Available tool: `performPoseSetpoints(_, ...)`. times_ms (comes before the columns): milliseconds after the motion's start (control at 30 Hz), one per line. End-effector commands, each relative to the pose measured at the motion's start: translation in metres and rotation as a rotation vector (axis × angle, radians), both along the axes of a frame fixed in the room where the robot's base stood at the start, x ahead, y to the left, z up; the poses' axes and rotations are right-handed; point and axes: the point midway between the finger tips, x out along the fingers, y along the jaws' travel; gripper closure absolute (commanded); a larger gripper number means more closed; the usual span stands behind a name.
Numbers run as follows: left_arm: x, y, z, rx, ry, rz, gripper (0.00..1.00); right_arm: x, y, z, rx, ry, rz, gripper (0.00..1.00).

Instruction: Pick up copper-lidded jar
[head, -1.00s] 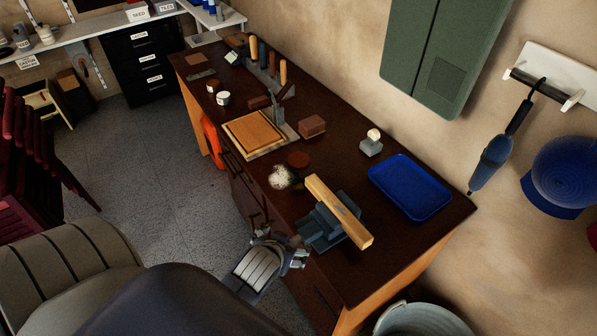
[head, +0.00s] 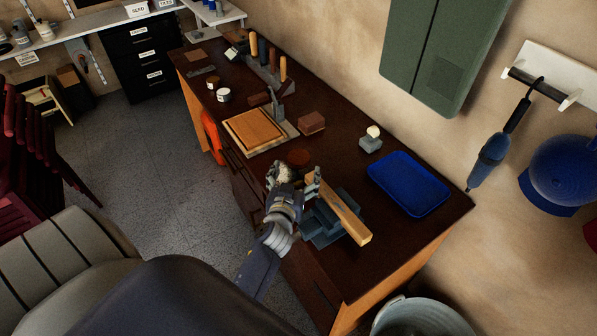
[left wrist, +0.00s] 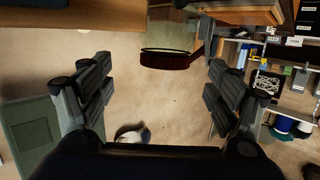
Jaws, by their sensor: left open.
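The copper-lidded jar (head: 298,158) stands on the dark workbench, its round brown-red lid facing up. In the left wrist view, which looks upside down, its dark red lid (left wrist: 168,60) and clear body show between the two fingers, a little beyond them. My left gripper (head: 294,180) is open and empty on the near side of the jar, at bench-top height, fingers spread and pointing toward it. The jar's lower part is hidden in the head view. My right gripper is not in view.
A vise (head: 322,222) with a wooden bar (head: 347,215) is close on the right. A blue tray (head: 408,184), a brown block (head: 311,122) and a wooden board (head: 254,131) lie around.

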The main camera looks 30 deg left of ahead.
Motion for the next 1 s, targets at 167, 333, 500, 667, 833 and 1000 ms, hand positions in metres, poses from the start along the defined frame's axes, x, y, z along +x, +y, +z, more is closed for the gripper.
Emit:
performPoseSetpoints(167, 0.017, 0.007, -0.004, 0.001, 0.001, 0.000, 0.17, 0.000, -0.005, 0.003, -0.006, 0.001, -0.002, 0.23)
performPoseSetpoints(333, 0.025, 0.012, -0.005, 0.002, 0.002, -0.001, 0.17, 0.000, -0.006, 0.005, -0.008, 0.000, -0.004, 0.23)
performPoseSetpoints(500, 0.042, 0.024, -0.010, 0.002, 0.002, 0.001, 0.17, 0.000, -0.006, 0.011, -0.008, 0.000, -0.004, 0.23)
performPoseSetpoints(667, 0.058, 0.032, -0.015, 0.001, 0.000, 0.000, 0.17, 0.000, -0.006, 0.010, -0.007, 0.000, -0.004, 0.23)
performPoseSetpoints(833, 0.063, 0.034, -0.017, 0.001, 0.002, 0.000, 0.17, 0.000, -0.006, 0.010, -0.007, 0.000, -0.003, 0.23)
performPoseSetpoints(1000, 0.063, 0.034, -0.017, 0.001, 0.003, 0.000, 0.17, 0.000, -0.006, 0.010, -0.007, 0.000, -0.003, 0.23)
